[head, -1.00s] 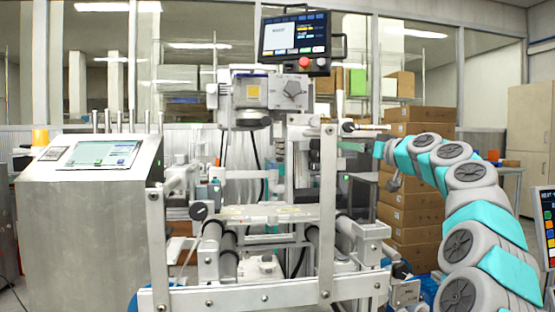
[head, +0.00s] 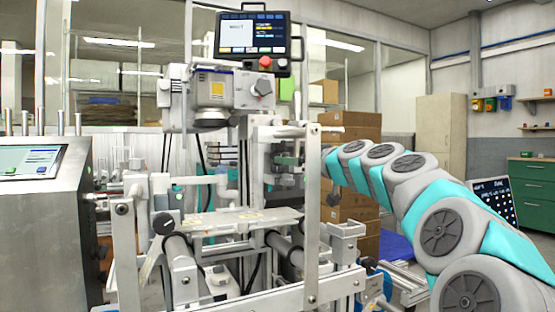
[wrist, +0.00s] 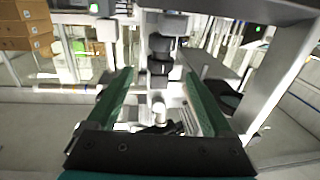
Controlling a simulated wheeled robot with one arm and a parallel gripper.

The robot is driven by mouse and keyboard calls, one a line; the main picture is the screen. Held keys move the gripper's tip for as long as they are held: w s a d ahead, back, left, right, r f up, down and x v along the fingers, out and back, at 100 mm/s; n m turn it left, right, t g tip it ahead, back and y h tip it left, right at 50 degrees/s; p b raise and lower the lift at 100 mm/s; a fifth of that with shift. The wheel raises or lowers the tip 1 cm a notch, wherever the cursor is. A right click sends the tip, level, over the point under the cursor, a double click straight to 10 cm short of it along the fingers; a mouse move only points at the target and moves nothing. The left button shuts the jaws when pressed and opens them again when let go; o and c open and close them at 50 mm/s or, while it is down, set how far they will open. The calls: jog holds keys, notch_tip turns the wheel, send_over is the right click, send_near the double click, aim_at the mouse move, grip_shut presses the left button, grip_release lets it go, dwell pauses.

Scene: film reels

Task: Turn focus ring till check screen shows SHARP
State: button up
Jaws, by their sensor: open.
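A check screen (head: 252,35) sits on top of the white machine in the head view; its text is too small to read for sure. Below it is the machine's head with a lens block (head: 211,88) and a grey knob (head: 262,87). I cannot tell which part is the focus ring. In the wrist view my gripper (wrist: 160,76) is open, its two dark green fingers apart. Dark stacked cylinders (wrist: 160,48) show beyond and between the fingertips; I see no clear contact. In the head view my arm reaches toward the machine's right side and the gripper is not clearly visible.
A steel console (head: 45,225) with a tilted screen stands at the left. White posts and rollers fill the machine's front. Cardboard boxes (head: 352,205) are stacked behind my arm. A dark text board (head: 495,200) and a green cabinet (head: 535,197) stand at the right.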

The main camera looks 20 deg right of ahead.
jog(key=shift+w+a+p, duration=0.2)
jog(key=shift+w, duration=1.2)
jog(key=shift+w+a+p, duration=0.15)
jog(key=shift+w+a, duration=0.05)
jog(key=shift+w, duration=1.2)
grip_shut()
